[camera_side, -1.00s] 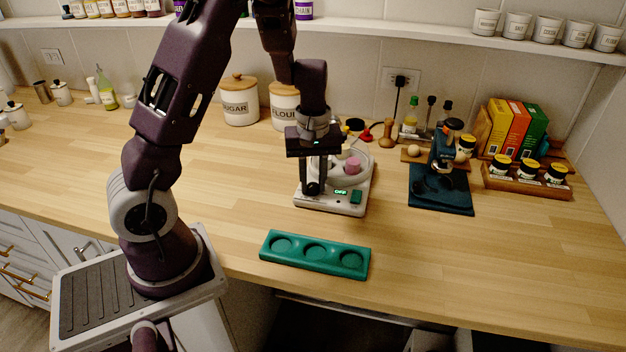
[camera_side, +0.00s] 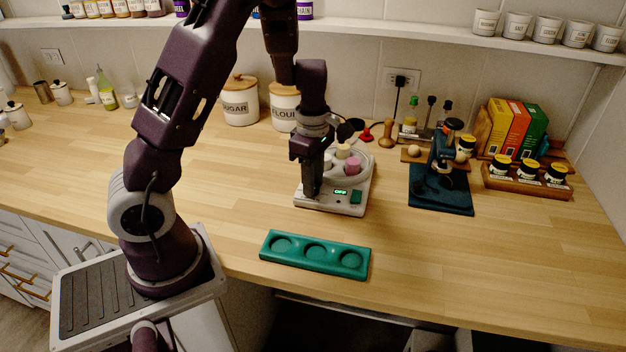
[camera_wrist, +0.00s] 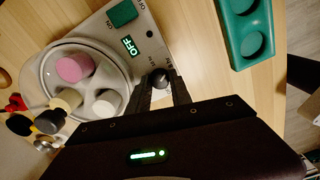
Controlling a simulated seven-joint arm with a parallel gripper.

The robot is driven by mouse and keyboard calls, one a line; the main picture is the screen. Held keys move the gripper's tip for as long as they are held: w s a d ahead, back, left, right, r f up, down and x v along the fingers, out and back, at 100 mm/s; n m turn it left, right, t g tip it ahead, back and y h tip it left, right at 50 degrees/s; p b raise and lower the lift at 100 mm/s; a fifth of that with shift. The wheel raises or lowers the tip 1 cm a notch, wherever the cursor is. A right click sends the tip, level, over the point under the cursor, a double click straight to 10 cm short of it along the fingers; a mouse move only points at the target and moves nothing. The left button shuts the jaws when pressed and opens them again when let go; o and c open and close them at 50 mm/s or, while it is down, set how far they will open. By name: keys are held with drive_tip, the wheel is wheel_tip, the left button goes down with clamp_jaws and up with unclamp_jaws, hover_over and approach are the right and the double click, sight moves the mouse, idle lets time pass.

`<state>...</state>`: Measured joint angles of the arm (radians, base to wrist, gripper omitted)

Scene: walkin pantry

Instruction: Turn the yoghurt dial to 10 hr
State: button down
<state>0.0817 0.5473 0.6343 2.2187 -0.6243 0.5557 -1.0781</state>
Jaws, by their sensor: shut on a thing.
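The yoghurt maker (camera_side: 338,205) is a white appliance on the counter with a round tub of jars. Its small display (camera_side: 341,191) reads OFF in green, and a green switch (camera_side: 356,196) is beside it. In the wrist view the display (camera_wrist: 130,45) and green switch (camera_wrist: 122,13) also show. My gripper (camera_side: 312,192) points down over the appliance's front left corner. In the wrist view its fingers (camera_wrist: 163,88) are shut on the dark round dial (camera_wrist: 161,78). The dial's pointer and most of its printed scale are hidden by the fingers.
A pink jar (camera_wrist: 74,68) and pale jars (camera_wrist: 106,103) stand in the round tub, close to my gripper. A green three-hole tray (camera_side: 315,254) lies in front. A blue press (camera_side: 443,165) stands to the right. The counter left of the appliance is clear.

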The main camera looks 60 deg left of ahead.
drive_tip(key=n, duration=0.6)
drive_tip(key=shift+w, duration=0.1)
drive_tip(key=n, duration=0.5)
drive_tip(key=shift+n, duration=0.4)
drive_tip(key=c, duration=1.2)
unclamp_jaws()
drive_tip(key=shift+o, duration=0.2)
drive_tip(key=shift+r, duration=0.15)
wheel_tip(320, 180, up, 7)
drive_tip(key=shift+f, duration=0.1)
